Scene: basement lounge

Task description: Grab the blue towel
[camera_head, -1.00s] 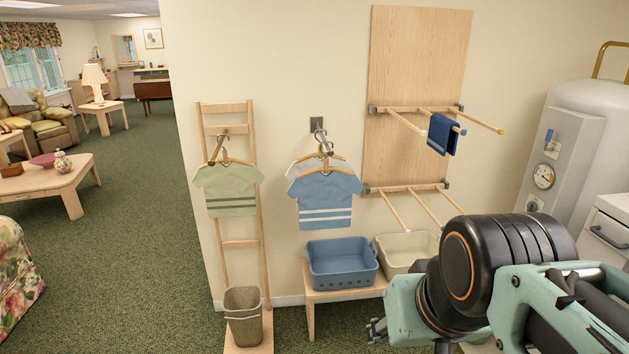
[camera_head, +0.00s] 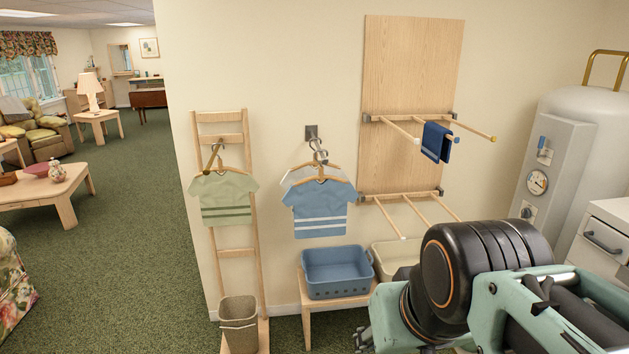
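The blue towel (camera_head: 436,142) is dark blue and hangs folded over a peg of the upper row on the wooden wall rack (camera_head: 412,60). My arm fills the lower right of the view, below and in front of the rack. A small part of my gripper (camera_head: 362,340) shows at the bottom edge, left of the arm, well below the towel and apart from it. Its fingers are mostly hidden, so I cannot tell whether it is open or shut.
A blue basket (camera_head: 338,272) and a cream basket (camera_head: 394,259) stand on a low bench below the rack. Shirts hang left of it, and a green shirt (camera_head: 226,198) hangs on a ladder. A white tank (camera_head: 585,130) and cabinet (camera_head: 606,235) stand at right.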

